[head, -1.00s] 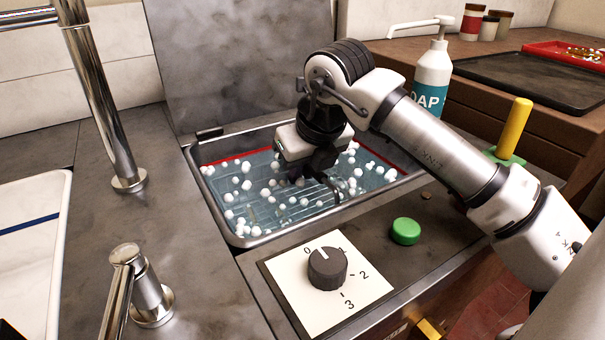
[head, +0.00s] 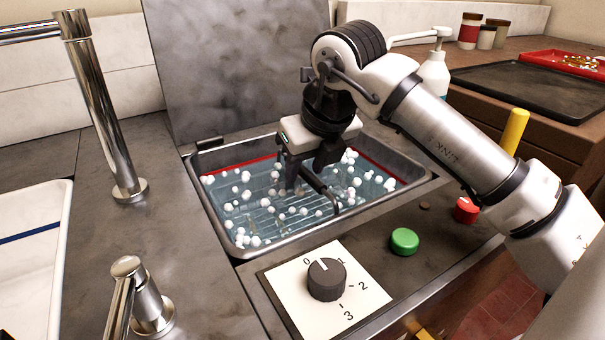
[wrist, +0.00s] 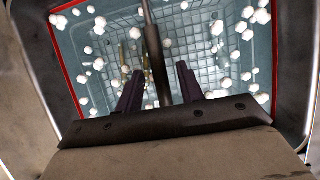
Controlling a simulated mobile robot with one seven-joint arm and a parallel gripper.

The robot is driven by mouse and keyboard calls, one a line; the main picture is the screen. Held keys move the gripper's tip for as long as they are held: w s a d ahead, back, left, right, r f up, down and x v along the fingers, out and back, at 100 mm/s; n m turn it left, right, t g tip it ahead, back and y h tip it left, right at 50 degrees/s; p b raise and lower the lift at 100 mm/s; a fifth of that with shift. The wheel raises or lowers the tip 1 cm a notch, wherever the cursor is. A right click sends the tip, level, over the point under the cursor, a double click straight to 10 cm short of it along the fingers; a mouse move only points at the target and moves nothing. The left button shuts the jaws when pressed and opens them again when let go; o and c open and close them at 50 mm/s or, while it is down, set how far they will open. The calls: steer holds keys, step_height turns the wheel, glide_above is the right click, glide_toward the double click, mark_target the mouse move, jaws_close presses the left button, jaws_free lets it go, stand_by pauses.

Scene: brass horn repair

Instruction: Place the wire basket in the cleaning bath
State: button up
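The wire basket (head: 285,205) sits down in the water of the cleaning bath (head: 414,190). Its mesh also shows under the water in the wrist view (wrist: 196,58). Its dark handle (head: 320,186) stands up above the water and runs between my fingers in the wrist view (wrist: 152,45). My gripper (head: 308,178) is over the bath. Its two fingers (wrist: 158,90) are spread, with a gap on each side of the handle. Small brass-coloured pieces (wrist: 148,76) show in the basket, partly hidden by the handle and fingers.
White balls (head: 246,176) float around the basket. The raised lid (head: 240,60) stands behind the bath. A dial (head: 326,280), a green button (head: 404,241) and a red knob (head: 466,210) are in front. A tap (head: 100,110) rises at left, and a soap bottle (head: 435,72) stands behind my arm.

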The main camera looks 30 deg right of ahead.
steer(key=v, duration=0.8)
steer(key=shift+r+p, duration=0.1)
steer(key=shift+p, duration=0.25)
steer(key=shift+c, duration=0.4)
